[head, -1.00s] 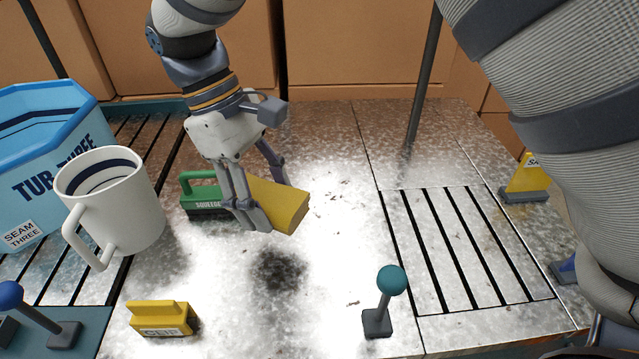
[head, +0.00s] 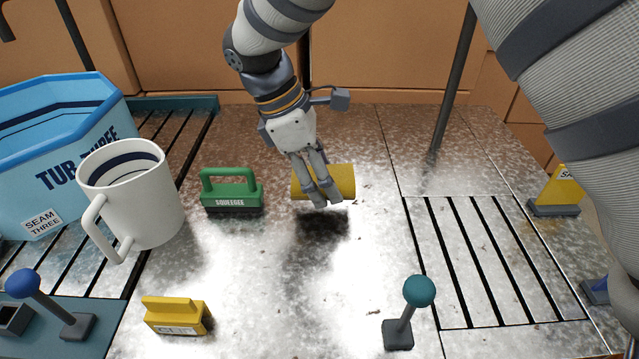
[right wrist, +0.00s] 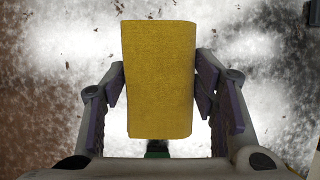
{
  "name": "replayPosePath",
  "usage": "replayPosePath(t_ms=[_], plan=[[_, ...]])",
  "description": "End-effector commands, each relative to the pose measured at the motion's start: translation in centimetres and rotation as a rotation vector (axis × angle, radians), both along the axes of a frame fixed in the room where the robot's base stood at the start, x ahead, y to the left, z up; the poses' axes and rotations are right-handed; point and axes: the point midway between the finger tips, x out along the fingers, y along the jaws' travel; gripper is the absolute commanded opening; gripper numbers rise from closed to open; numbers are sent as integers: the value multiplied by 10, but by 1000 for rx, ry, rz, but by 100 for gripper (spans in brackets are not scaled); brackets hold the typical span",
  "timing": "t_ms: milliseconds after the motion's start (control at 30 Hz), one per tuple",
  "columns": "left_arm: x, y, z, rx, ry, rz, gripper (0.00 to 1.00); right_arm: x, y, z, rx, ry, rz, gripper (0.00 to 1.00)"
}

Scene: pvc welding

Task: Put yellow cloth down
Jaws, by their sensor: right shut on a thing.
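The yellow cloth (head: 342,182), a folded or rolled block, is held above the metal table. Its dark shadow lies on the surface below it. My right gripper (head: 324,192) is shut on it, with fingers pointing down. In the right wrist view, the cloth (right wrist: 158,80) stands between the two purple-padded fingers (right wrist: 160,95), with speckled metal around it. My left gripper is not in view.
A green squeegee (head: 231,195) stands left of the cloth. A white mug (head: 145,205) and blue tub (head: 60,140) are at the left. A yellow clip (head: 178,316) and teal-knobbed lever (head: 405,310) stand in front. A slotted grate (head: 490,260) is at the right. The middle metal is bare.

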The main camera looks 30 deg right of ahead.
Motion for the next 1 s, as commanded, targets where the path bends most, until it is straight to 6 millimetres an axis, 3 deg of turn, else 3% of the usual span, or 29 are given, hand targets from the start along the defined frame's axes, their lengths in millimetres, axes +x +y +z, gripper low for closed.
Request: replayPosePath(t_ms=[200, 733, 767, 800, 833, 1000], plan=[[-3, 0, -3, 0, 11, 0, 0, 0, -6, -37, -1, 3, 1, 27], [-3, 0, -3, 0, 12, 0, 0, 1, -5, -47, 0, 0, 0, 28], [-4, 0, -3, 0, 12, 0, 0, 1, -5, -47, 1, 0, 0, 60], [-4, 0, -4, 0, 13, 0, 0, 0, -5, -47, 1, 0, 0, 69], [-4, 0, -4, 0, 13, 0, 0, 0, -5, -48, 2, 1, -1, 74], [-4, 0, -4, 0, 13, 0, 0, 0, -5, -47, 2, 1, -1, 74]])
